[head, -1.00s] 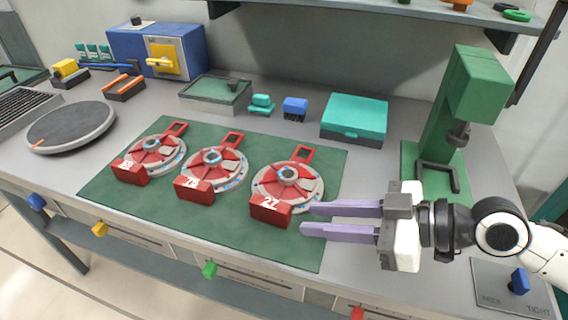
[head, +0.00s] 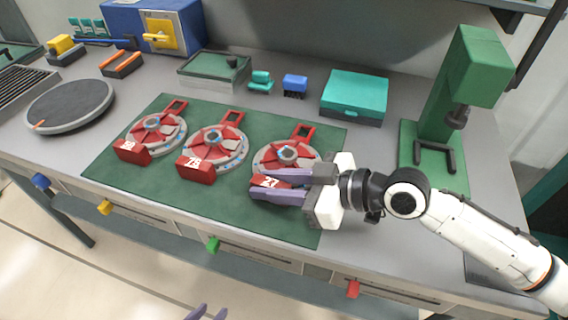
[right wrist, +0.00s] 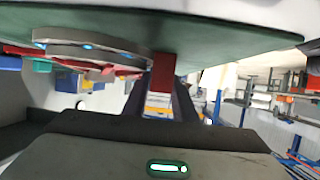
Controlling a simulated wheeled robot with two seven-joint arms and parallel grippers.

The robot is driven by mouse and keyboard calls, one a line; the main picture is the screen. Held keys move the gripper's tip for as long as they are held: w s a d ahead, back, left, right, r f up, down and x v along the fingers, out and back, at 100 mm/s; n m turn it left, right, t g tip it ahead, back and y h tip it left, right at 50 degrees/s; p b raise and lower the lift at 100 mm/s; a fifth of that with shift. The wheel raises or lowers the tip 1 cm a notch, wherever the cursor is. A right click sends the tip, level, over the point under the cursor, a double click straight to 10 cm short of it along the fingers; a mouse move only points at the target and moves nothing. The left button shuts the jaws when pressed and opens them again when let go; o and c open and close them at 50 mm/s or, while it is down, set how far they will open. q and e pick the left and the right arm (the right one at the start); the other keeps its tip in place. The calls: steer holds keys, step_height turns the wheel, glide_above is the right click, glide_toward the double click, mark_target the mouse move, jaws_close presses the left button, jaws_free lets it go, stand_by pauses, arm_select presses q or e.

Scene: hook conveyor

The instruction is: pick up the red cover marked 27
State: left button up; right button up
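The red cover marked 27 (head: 266,181) is the rightmost of the three on the green mat, at the front of a grey disc (head: 287,156) with red parts. My right gripper (head: 268,184) reaches in from the right, one purple finger on the far side of the cover and one on the near side. The fingers hide much of it. In the right wrist view a red block (right wrist: 162,74) shows between the dark fingers; whether they press on it I cannot tell.
Red covers marked 78 (head: 195,168) and, with a blurred number, another (head: 131,152) sit to the left on the green mat (head: 230,217). A green press (head: 440,130) stands at the right. A teal box (head: 354,93) is behind the mat. The mat's front strip is clear.

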jaws_close()
stand_by(1.4)
steer(key=shift+w+r, duration=0.15)
steer(key=shift+r, duration=0.1)
